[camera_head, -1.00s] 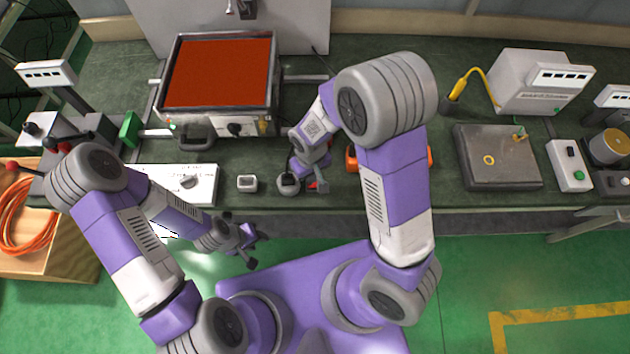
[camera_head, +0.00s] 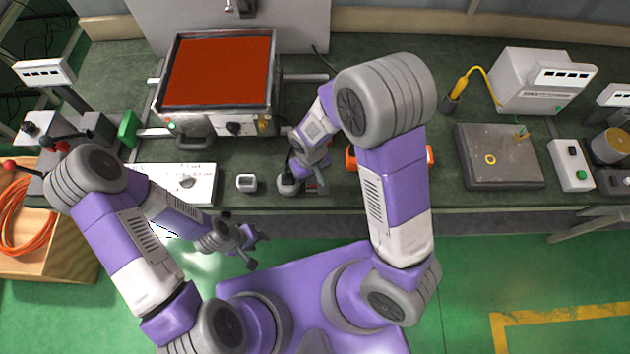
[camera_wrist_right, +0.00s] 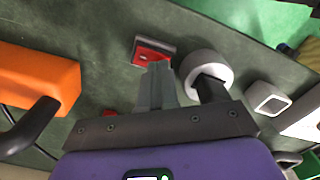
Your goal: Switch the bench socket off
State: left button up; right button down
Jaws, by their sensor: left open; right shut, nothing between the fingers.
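In the head view my right gripper (camera_head: 320,178) mostly hides the switch. My left gripper (camera_head: 250,246) is open and empty, in front of the bench edge.
A small white square box (camera_head: 246,183) stands left of the socket. A heater with a red-orange top (camera_head: 220,72) stands behind.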

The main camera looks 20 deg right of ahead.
jog(key=shift+f+b, duration=0.45)
jog(key=shift+f, duration=0.1)
jog(key=shift+r, duration=0.1)
notch_tip(320, 180, up, 7)
jog(key=p, duration=0.6)
dwell(0.3)
jog(key=shift+s, duration=0.1)
dwell(0.4)
